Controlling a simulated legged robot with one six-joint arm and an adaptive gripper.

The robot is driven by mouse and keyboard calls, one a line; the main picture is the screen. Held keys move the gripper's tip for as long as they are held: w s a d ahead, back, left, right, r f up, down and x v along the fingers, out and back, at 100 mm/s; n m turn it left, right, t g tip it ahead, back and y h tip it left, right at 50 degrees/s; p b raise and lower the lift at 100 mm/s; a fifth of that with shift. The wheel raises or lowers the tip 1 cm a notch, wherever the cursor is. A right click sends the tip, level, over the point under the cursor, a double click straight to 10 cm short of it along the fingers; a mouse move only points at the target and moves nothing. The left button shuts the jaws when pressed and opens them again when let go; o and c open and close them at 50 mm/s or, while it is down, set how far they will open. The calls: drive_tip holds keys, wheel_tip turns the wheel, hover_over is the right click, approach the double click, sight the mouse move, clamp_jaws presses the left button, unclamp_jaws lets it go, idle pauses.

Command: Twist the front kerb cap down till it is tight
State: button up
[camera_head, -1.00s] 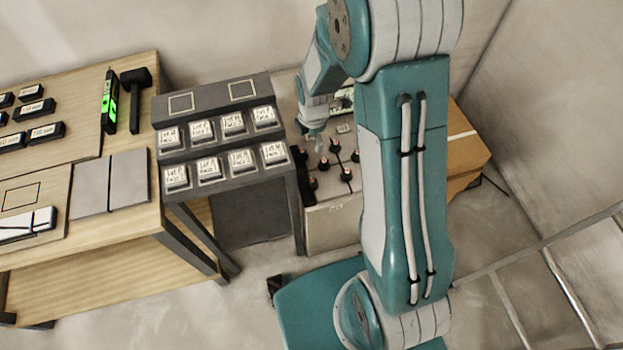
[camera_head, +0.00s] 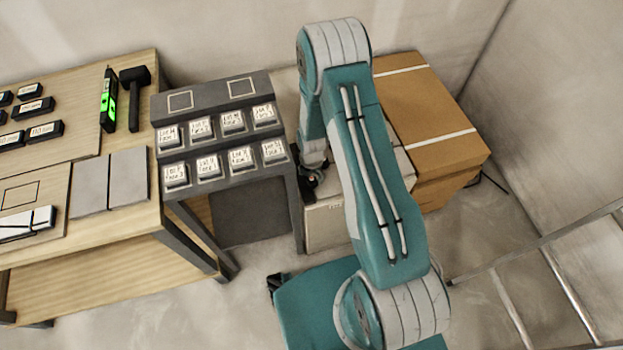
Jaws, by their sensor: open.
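My gripper (camera_head: 314,178) is small in view, low over the left front part of the pale tiled block (camera_head: 330,228). It is open, with its fingers beside or around a dark cap (camera_head: 308,183) near the block's left edge. I cannot tell whether the fingers touch this cap, or whether it is the front kerb cap. My arm hides the other caps and most of the block's top.
A dark grey stepped rack (camera_head: 262,88) with several labelled tiles stands close on the left. Left of it is a wooden workbench (camera_head: 130,225) with a mallet (camera_head: 134,90) and a green level (camera_head: 108,100). Cardboard boxes (camera_head: 425,110) stand behind right. A ladder (camera_head: 540,270) lies at the right.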

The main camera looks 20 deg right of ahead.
drive_tip(key=shift+f, duration=1.4)
clamp_jaws()
drive_tip(key=shift+m, duration=0.3)
